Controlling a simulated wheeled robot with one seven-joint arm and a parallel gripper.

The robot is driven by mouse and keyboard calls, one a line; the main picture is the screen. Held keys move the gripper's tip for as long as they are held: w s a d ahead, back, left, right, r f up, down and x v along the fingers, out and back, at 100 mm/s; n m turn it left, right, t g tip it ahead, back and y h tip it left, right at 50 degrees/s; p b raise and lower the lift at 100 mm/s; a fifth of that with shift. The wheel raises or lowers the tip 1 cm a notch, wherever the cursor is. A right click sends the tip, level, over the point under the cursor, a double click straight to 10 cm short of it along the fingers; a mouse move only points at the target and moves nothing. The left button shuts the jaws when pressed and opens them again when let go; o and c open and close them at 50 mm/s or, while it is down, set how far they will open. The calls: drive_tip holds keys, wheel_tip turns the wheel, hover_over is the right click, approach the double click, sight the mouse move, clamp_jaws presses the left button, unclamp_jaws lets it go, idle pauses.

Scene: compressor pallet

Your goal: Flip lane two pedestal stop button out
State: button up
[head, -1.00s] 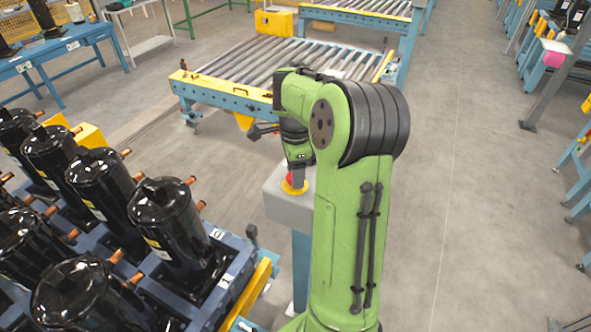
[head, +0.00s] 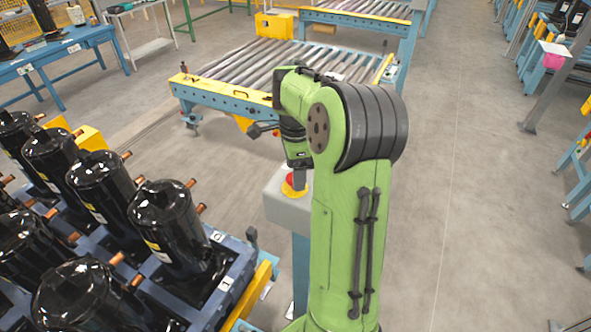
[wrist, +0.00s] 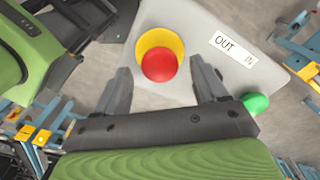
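The pedestal's red stop button (wrist: 159,66) sits in a yellow collar on a light grey box (wrist: 200,30) in the wrist view. A label reading OUT (wrist: 232,48) is on the box, and a green button (wrist: 256,103) is at its corner. My gripper (wrist: 164,75) is open, with one finger on each side of the red button; I cannot tell whether either finger touches it. In the head view, the red button (head: 290,188) shows on the pedestal (head: 277,205), with my gripper (head: 299,182) just over it, partly hiding it.
A pallet (head: 237,262) of black compressors (head: 168,228) stands left of the pedestal. A roller conveyor (head: 215,91) lies behind it. A blue workbench (head: 60,45) is at the back left. Open floor lies to the right of my arm.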

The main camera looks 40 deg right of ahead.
wheel_tip(320, 180, up, 16)
drive_tip(key=p, duration=0.2)
drive_tip(key=shift+f+p, duration=0.2)
drive_tip(key=shift+p, duration=0.2)
